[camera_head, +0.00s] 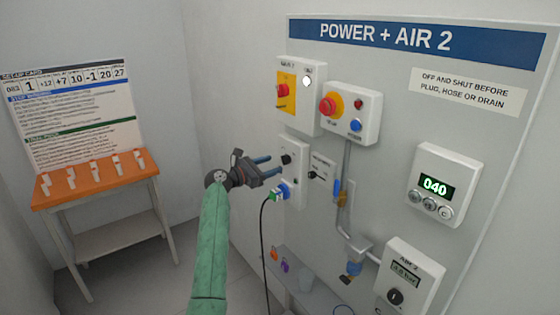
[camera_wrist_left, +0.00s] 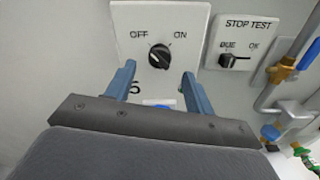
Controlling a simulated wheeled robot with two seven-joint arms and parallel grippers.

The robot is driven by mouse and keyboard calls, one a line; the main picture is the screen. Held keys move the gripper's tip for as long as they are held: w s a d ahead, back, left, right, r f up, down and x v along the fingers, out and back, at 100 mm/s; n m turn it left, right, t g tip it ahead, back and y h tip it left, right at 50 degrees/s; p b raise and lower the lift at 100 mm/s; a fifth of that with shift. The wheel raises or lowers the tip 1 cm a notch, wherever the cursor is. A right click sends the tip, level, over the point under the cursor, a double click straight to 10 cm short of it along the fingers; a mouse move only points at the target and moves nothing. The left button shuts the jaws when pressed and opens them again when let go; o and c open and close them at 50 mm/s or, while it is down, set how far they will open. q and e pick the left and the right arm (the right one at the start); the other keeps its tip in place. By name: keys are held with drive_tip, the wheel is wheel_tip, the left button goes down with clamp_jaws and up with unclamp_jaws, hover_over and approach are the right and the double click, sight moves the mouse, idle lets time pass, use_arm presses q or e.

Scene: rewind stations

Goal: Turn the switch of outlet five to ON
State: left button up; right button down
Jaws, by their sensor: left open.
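The outlet box (camera_head: 299,188) is a pale wall panel with a black rotary switch (camera_head: 286,159) and a blue socket (camera_head: 285,190) below it. In the left wrist view the switch (camera_wrist_left: 159,57) sits below the printed words OFF and ON, and its pointer seems to tilt up-left toward OFF. A partly hidden digit, seemingly 5, shows below it. My left gripper (camera_head: 268,165) is open and empty in front of the panel. In the wrist view its two blue fingers (camera_wrist_left: 158,72) stand left and right of the switch, apart from it. My right gripper is not in view.
A STOP TEST switch (camera_wrist_left: 233,61) sits close on the right. A green-ended plug (camera_head: 274,196) with a black cable is at the blue socket. Above are a yellow-and-red main switch (camera_head: 286,92) and a red stop button (camera_head: 328,106). An orange-topped table (camera_head: 95,186) stands left.

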sight(285, 160)
use_arm(q)
drive_tip(key=shift+p+x, duration=0.6)
drive_tip(key=shift+x, duration=1.7)
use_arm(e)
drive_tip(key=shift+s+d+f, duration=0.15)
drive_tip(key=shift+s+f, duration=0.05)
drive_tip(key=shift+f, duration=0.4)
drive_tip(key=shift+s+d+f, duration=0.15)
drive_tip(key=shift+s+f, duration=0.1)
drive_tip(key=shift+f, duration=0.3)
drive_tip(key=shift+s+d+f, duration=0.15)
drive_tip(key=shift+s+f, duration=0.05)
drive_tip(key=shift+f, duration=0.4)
use_arm(q)
drive_tip(key=shift+c, duration=0.4)
drive_tip(key=c, duration=0.9)
